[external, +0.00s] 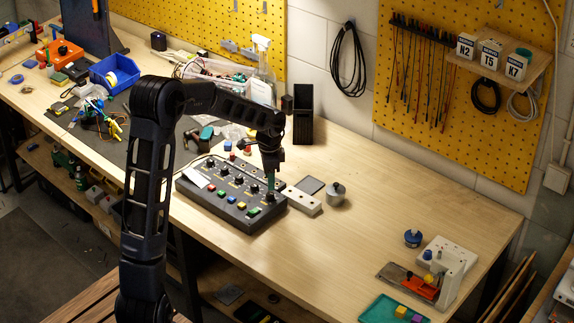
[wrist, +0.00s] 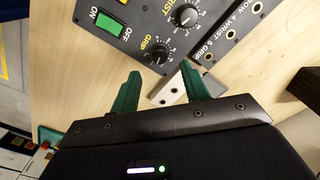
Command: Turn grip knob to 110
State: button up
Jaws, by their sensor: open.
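The grip knob (wrist: 159,50) is a small black round knob on a dark control panel, with the printed word GRIP beside it and a dial scale around it. Where its pointer stands is too small to read. The dark control box (external: 222,202) sits on the bench in the external view, with a row of black knobs and several coloured buttons. My gripper (wrist: 163,80) is open, its two green fingers apart and empty. In the wrist view the knob lies just beyond the fingertips, between their lines. In the external view my gripper (external: 271,185) hangs over the box's right end, hiding the knob there.
The wrist knob (wrist: 187,16) and a green ON/OFF switch (wrist: 109,23) flank the grip knob. A pale strip with holes (external: 300,200) and a grey metal weight (external: 337,194) stand right of the box.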

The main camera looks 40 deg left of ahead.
aim_at(270, 193)
jog(key=shift+f, duration=2.8)
jog(key=c, duration=1)
